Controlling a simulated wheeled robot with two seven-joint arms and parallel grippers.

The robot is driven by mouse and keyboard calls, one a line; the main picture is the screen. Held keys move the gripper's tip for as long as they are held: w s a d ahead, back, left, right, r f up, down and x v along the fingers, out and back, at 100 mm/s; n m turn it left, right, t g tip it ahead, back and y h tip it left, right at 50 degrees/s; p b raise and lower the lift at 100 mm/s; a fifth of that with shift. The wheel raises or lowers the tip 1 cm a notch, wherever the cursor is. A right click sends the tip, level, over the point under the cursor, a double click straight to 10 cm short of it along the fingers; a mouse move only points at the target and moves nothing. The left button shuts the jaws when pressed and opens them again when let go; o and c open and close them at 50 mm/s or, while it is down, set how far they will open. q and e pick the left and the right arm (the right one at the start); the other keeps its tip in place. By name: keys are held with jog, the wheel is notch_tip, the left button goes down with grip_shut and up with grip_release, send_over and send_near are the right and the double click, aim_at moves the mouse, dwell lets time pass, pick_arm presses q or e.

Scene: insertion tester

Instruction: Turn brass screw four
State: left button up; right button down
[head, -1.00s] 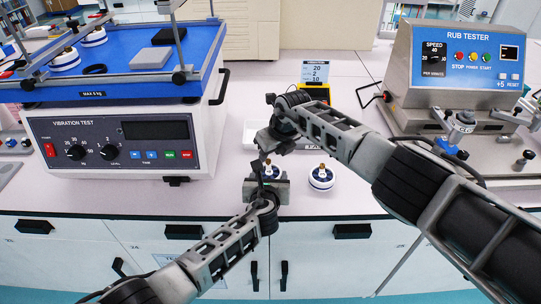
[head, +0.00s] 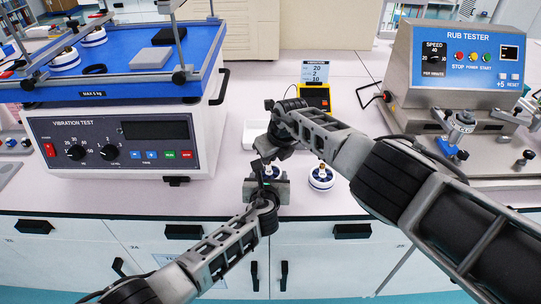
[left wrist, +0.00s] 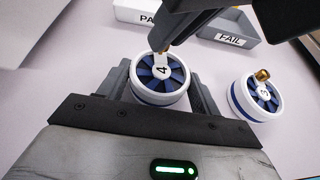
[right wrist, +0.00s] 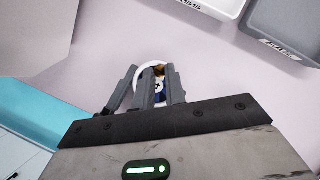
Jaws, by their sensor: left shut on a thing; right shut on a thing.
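The round blue-and-white unit marked 4 (left wrist: 158,94) stands upright on the bench, also seen in the head view (head: 271,173). My left gripper (head: 266,187) is shut around its sides from the front. The brass screw (left wrist: 163,57) sticks up at the top of unit four. My right gripper (head: 266,160) comes down over it from above and is shut on it. In the right wrist view the fingers cover much of the screw (right wrist: 160,70) and of the unit below. The screw's exact angle is hard to tell.
A second unit marked 3 (left wrist: 257,98), with its own brass screw, stands just right of unit four. Behind are the white PASS tray (left wrist: 137,10) and grey FAIL tray (left wrist: 228,30). The vibration tester (head: 120,150) is at left, the rub tester (head: 458,70) at right.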

jog(key=shift+m, duration=0.3)
jog(key=m+h, duration=0.1)
jog(key=m, duration=0.2)
jog(key=shift+a+t, duration=0.15)
jog(key=shift+t, duration=0.25)
jog(key=shift+s+a+m+h, duration=0.15)
jog(key=shift+m+h, duration=0.45)
jog(key=shift+m, duration=0.6)
jog(key=c, duration=1.4)
grip_release()
jog(key=shift+c, duration=0.2)
jog(key=shift+r, duration=0.15)
